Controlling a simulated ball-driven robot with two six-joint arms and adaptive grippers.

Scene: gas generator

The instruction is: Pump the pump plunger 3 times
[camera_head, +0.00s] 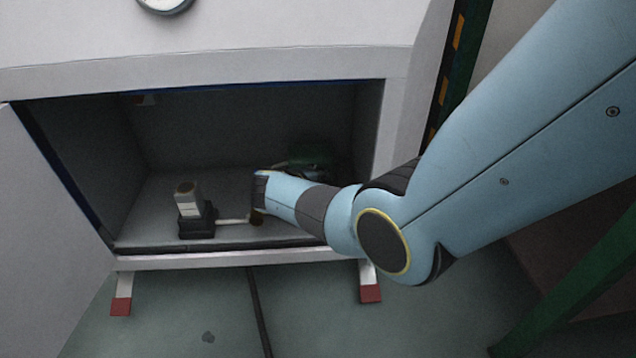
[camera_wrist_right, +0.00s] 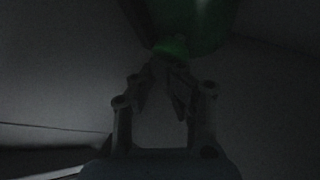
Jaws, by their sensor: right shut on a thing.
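My right gripper (camera_wrist_right: 163,72) shows in the dark right wrist view with its fingertips drawn together on a small, dim greenish part. That part, which I take to be the pump plunger (camera_wrist_right: 172,47), sits against a dark green body (camera_wrist_right: 195,22). In the head view the dark green body (camera_head: 312,153) is inside the open cabinet, partly behind my right wrist. My right arm reaches in from the right, and its wrist hides most of the gripper and the plunger. How far the plunger is pushed in cannot be told. My left gripper is not in view.
A small black device with a pale upright top (camera_head: 189,200) stands on the cabinet floor left of my wrist. The cabinet's right wall (camera_head: 392,125) and upper edge (camera_head: 220,65) are close to my arm. An open door (camera_head: 45,210) is at left.

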